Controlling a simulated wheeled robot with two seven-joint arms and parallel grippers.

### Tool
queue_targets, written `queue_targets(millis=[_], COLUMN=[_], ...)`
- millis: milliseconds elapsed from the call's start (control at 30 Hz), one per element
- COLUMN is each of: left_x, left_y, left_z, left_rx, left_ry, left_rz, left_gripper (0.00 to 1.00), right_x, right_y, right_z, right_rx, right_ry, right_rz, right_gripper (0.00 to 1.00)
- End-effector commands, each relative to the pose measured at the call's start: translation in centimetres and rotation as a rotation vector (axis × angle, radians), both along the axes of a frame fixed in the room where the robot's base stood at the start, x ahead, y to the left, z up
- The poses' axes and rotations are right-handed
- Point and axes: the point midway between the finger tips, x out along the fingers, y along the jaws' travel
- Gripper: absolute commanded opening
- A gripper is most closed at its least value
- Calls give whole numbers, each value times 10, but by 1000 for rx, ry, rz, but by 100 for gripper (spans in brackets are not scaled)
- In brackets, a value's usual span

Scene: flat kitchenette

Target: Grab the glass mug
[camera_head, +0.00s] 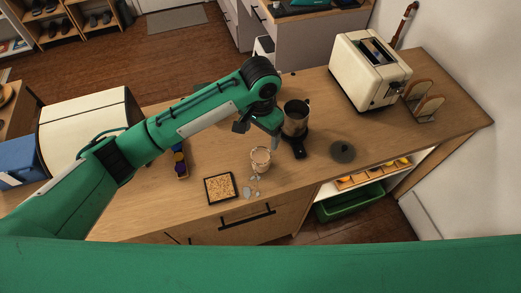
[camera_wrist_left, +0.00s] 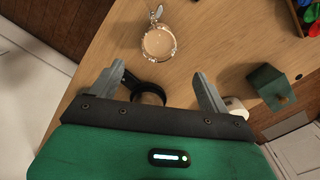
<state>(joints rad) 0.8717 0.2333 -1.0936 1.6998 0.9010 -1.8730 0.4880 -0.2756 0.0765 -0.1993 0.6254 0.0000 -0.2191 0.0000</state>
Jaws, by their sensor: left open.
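The glass mug (camera_head: 261,159) stands upright on the wooden counter, clear with the tan counter showing through. In the wrist view the mug (camera_wrist_left: 158,43) is a round clear rim seen from above, beyond my fingertips. My left gripper (camera_head: 258,132) hangs above the counter, just behind the mug in the head view. In the wrist view my left gripper (camera_wrist_left: 158,72) has its fingers wide apart, and the mug is not between them. A dark round item with a black handle (camera_wrist_left: 138,80) shows below the gap, partly hidden by the gripper body. My right gripper is not in view.
A dark metallic pitcher (camera_head: 295,118) stands close right of the gripper. A square patterned tile (camera_head: 220,188) and small grey pieces (camera_head: 248,192) lie in front of the mug. A dark disc (camera_head: 342,152) lies to the right; a cream toaster (camera_head: 368,72) stands behind.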

Motion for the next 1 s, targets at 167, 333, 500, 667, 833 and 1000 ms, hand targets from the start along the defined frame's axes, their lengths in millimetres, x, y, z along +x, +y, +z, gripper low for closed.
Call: queue_targets(millis=[167, 333, 500, 667, 833, 1000], left_x=[-1, -1, -1, -1, -1, -2], left_y=[1, 1, 1, 1, 1, 1], left_z=[-29, -61, -79, -87, -107, -129], left_rx=[3, 3, 1, 3, 3, 1], left_ry=[5, 4, 0, 3, 2, 2], left_rz=[1, 2, 0, 0, 0, 0], left_gripper=[79, 79, 79, 79, 79, 79], right_x=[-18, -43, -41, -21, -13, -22], right_y=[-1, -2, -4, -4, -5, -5], right_z=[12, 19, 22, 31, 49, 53], right_rx=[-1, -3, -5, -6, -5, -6], right_ry=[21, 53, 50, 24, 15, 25], right_rz=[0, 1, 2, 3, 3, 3], right_gripper=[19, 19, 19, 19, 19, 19])
